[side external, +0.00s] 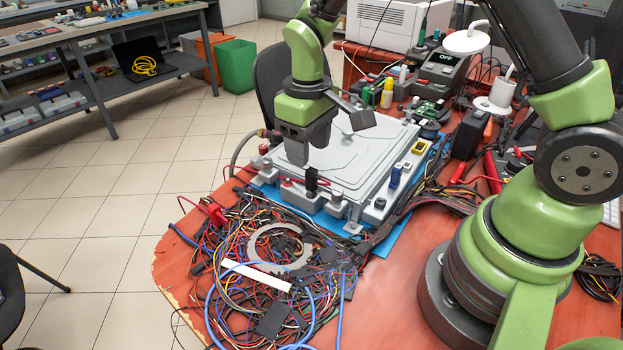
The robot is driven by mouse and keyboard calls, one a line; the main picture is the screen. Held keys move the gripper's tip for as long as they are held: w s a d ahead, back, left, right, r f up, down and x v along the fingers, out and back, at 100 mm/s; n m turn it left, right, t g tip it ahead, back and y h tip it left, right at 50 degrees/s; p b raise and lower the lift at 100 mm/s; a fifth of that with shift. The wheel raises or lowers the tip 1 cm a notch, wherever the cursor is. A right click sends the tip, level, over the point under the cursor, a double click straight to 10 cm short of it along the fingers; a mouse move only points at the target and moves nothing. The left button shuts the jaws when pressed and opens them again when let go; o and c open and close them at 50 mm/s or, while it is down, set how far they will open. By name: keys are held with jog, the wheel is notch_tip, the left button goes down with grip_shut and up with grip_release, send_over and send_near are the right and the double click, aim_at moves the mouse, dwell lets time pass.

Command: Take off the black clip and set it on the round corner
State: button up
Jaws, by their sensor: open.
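A small black clip (311,179) stands upright at the front edge of the grey cooling unit (365,150). It appears to sit around a thin red hose (290,182) running along that edge. My gripper (306,150) points down above the unit's left part, a little behind and above the clip and apart from it. It is open, with nothing seen between its fingers. The red table's rounded corner (166,262) is at the lower left, with a chipped edge. I cannot tell for certain whether this is the round corner of the task.
A tangle of coloured wires (235,300) with a grey ring (262,232) and a white strip (255,275) covers the table in front. A blue mat (402,243) lies under the unit. Bare table shows right of the wires. Tools and bottles crowd the back.

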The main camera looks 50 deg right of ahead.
aim_at(311, 170)
jog(key=f, duration=0.7)
jog(key=shift+s+f, duration=0.1)
jog(key=shift+s, duration=0.25)
grip_shut()
